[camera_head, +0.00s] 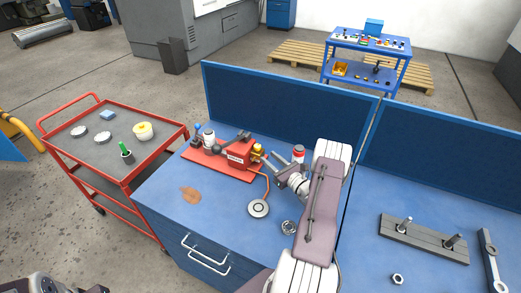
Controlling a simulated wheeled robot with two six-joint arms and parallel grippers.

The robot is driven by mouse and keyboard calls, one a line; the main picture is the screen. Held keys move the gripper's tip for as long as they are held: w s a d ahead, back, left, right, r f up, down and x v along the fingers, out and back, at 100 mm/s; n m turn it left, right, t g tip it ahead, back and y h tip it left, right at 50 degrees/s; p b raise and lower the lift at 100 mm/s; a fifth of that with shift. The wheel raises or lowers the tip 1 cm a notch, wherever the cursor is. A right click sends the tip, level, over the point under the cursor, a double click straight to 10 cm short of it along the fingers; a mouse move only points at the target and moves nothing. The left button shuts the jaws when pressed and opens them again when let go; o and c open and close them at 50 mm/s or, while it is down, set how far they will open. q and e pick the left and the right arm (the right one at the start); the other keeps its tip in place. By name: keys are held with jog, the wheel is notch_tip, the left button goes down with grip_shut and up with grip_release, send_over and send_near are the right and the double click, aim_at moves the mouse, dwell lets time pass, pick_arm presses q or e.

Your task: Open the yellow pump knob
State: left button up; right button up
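The pump is a red body (238,154) with dark fittings on a red base plate (205,160), on the blue bench. The yellow knob (258,148) is at its right end, small in the head view. My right gripper (270,160) is just right of and below the knob. Its dark fingers look spread apart and point toward the pump, with nothing seen between them. Whether a finger touches the knob is too small to tell. A copper-coloured pipe runs from the pump to a round gauge (258,208). Of my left arm, only unclear parts show at the bottom left; its gripper is not seen.
A red-topped cylinder (299,153) stands close behind my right wrist. A metal ring part (289,227) lies beside my forearm. A blue panel (290,105) closes the bench's back. A red cart (105,150) stands left. The bench's front left is mostly clear.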

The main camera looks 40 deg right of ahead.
aim_at(260, 149)
jog(key=w+p, duration=0.1)
jog(key=w, duration=0.4)
jog(key=shift+w+r, duration=0.1)
jog(key=shift+w, duration=0.55)
grip_shut()
jog(key=n+y+b, duration=0.1)
jog(key=b, duration=0.1)
jog(key=y+b, duration=0.1)
jog(key=b, duration=0.1)
jog(key=n+y+b, duration=0.1)
jog(key=y+b, duration=0.1)
jog(key=shift+d+f+n, duration=0.3)
jog(key=shift+d, duration=0.05)
jog(key=shift+r+n+g+y+b, duration=0.2)
jog(key=shift+n+g+y+b, duration=0.1)
jog(key=shift+b, duration=0.15)
jog(key=shift+r, duration=0.1)
